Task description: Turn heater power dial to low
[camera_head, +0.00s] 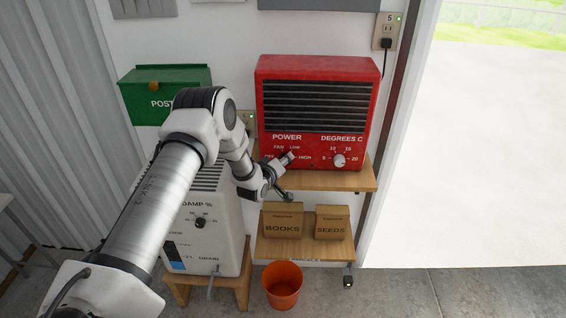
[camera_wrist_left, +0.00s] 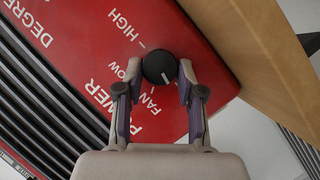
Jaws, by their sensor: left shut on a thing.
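The red heater (camera_head: 315,95) stands on a wooden shelf, with its POWER scale marked FAN, LOW and HIGH. In the left wrist view the dark power dial (camera_wrist_left: 157,66) sits between the fingers of my left gripper (camera_wrist_left: 161,74). The fingers are shut on the dial's two sides. The white mark on the dial points towards the lower right of that view, away from the LOW and HIGH labels. In the head view my left gripper (camera_head: 287,161) reaches the heater's front and mostly hides this dial. My right gripper is out of view.
A lighter degrees dial (camera_head: 340,160) sits right of the power dial. The wooden shelf (camera_head: 350,180) juts out below the heater. A white dehumidifier (camera_head: 222,225) stands left below my arm. BOOKS (camera_head: 283,222) and SEEDS (camera_head: 332,223) boxes and an orange bucket (camera_head: 283,288) are lower down.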

